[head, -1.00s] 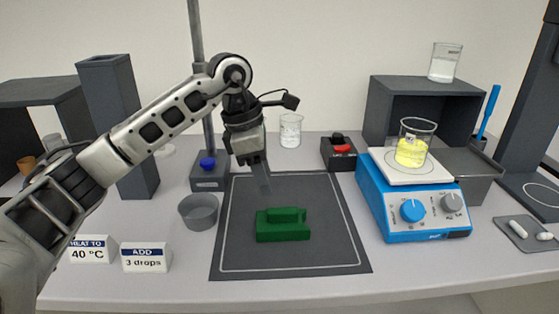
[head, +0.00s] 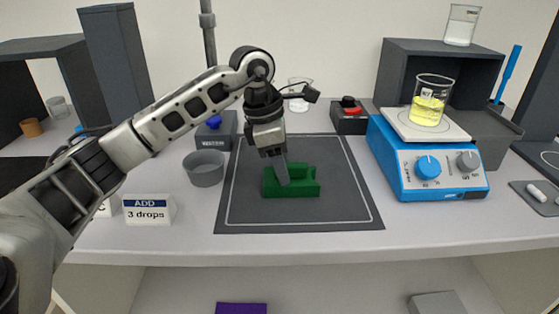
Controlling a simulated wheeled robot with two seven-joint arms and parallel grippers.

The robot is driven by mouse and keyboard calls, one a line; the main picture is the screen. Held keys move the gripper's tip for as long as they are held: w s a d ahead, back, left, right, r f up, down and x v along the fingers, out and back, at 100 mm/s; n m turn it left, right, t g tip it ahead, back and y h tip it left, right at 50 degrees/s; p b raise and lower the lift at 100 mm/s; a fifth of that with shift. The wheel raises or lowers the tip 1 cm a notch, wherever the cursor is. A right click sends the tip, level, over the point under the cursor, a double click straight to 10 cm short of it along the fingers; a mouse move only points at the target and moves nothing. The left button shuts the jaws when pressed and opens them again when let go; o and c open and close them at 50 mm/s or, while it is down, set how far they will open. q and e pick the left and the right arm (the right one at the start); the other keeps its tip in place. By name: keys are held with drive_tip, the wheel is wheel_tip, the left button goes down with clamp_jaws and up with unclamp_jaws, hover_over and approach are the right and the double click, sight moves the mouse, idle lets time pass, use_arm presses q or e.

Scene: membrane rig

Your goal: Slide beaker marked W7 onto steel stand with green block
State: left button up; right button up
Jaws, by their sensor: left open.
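The green block (head: 306,190) lies on the dark mat (head: 345,213), which has a thin white outline. My left gripper (head: 283,179) points down at the block. Its fingers overlap the block's left part in the picture, and I cannot tell whether they touch it. Its jaws are open, though the gap hardly shows from here. A beaker of yellow liquid (head: 428,105) stands on the white top of the blue hotplate. It has dark print that is too small to read surely as W7. I cannot surely pick out the steel stand. My right gripper is not in view.
The blue hotplate (head: 440,172) stands right of the mat. A grey bowl (head: 204,170) is at its left. A black box with a red item (head: 349,118) and a clear beaker (head: 298,102) are behind. Another beaker (head: 462,25) tops the dark shelf. The mat's right part is clear.

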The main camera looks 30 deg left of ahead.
use_arm(q)
drive_tip(key=shift+f, duration=0.15)
clamp_jaws()
drive_tip(key=shift+r+p, duration=0.7)
drive_tip(key=shift+r, duration=0.15)
wheel_tip(320, 180, up, 3)
drive_tip(key=shift+f+p, duration=0.1)
drive_tip(key=shift+p, duration=0.9)
drive_tip(key=shift+r+p, duration=0.3)
drive_tip(key=shift+r, duration=0.1)
drive_tip(key=shift+f, duration=0.1)
